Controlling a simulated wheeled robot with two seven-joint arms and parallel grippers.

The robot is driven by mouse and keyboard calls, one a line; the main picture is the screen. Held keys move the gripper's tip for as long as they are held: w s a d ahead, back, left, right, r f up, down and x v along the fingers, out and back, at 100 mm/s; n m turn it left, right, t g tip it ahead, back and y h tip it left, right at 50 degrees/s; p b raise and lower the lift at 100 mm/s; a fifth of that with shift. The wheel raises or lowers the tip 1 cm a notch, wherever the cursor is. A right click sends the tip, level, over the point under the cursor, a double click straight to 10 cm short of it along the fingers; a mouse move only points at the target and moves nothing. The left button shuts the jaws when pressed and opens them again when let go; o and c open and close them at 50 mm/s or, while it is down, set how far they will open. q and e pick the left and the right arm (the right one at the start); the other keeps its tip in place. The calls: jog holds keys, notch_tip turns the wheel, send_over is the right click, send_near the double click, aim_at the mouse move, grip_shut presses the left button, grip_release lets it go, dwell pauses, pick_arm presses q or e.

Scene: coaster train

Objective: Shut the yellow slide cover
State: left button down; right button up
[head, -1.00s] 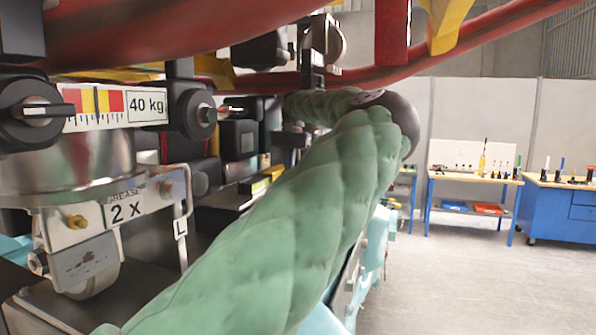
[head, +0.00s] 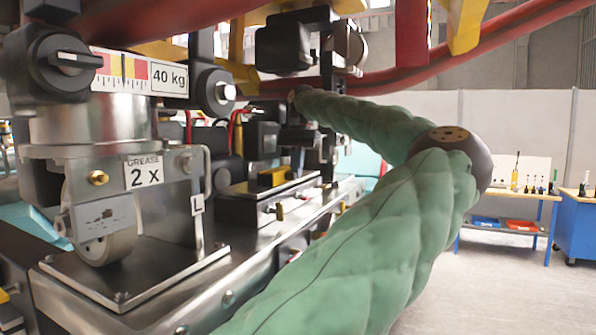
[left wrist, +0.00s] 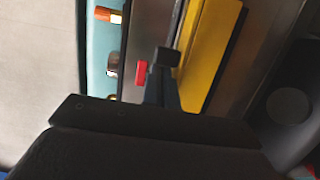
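The yellow slide cover (head: 272,177) is a small yellow block on a dark base on the machine's metal deck in the head view. In the left wrist view the yellow cover (left wrist: 211,50) is a long slanted panel. My left gripper (head: 298,150) hangs above and just right of the cover in the head view, dark and hard to make out. In the left wrist view its narrow fingers (left wrist: 165,60) look closed together, with nothing between them, beside the panel's left edge. I cannot tell whether they touch it. My right gripper is not in view.
Red rails (head: 390,75) pass overhead. A gauge marked 40 kg (head: 169,77) and a roller bracket marked 2 X (head: 143,172) stand left on the deck. A workbench (head: 505,200) stands far right, with open floor before it. A small red part (left wrist: 141,72) lies near the fingers.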

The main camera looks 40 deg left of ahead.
pick_arm(q)
jog(key=shift+r, duration=0.1)
